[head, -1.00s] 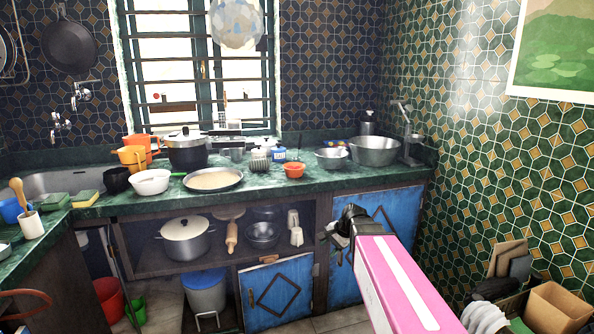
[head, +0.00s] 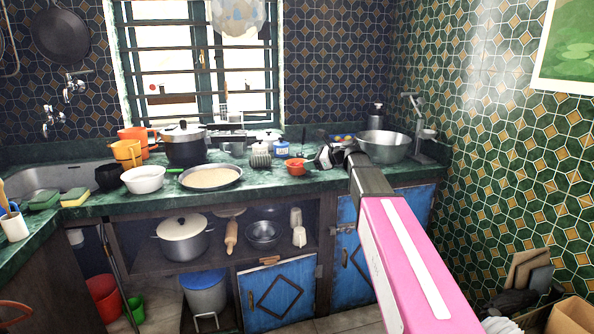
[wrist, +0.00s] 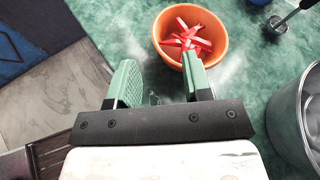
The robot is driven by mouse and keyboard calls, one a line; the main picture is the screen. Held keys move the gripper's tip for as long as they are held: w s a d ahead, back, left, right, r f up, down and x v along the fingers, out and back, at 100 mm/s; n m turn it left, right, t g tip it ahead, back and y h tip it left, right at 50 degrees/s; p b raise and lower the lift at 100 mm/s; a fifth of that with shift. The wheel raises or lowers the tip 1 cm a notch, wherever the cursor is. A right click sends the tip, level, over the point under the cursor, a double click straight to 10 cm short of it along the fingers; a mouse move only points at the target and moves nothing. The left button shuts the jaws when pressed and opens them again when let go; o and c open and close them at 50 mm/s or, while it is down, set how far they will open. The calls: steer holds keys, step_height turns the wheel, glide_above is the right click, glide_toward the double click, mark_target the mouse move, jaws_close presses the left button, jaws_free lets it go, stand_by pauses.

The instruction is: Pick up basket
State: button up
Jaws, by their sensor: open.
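No thing in view is clearly a woven basket, and I cannot tell which vessel the name means. A round metal bowl (head: 383,146) stands at the right end of the counter. A metal vessel (wrist: 302,105) shows at the wrist view's right edge, partly cut off. My gripper (head: 324,157) is at the counter, covering where a smaller metal bowl stood. In the wrist view, its green fingers (wrist: 158,72) are apart with nothing between them. A small orange bowl (wrist: 190,42) with red pieces lies just beyond them; it also shows in the head view (head: 296,167).
The green counter (head: 110,202) carries a dark pot (head: 185,145), a wide pan (head: 211,177) and a white bowl (head: 143,180). A tap-like metal stand (head: 422,140) is beside the large bowl. A lidded pot (head: 183,240) and dark bowl (head: 263,234) are on the shelf below.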

mark_target(289, 167)
steer(key=x, duration=0.6)
steer(key=shift+w+a+f, duration=0.2)
steer(key=shift+f, duration=0.05)
jaws_close()
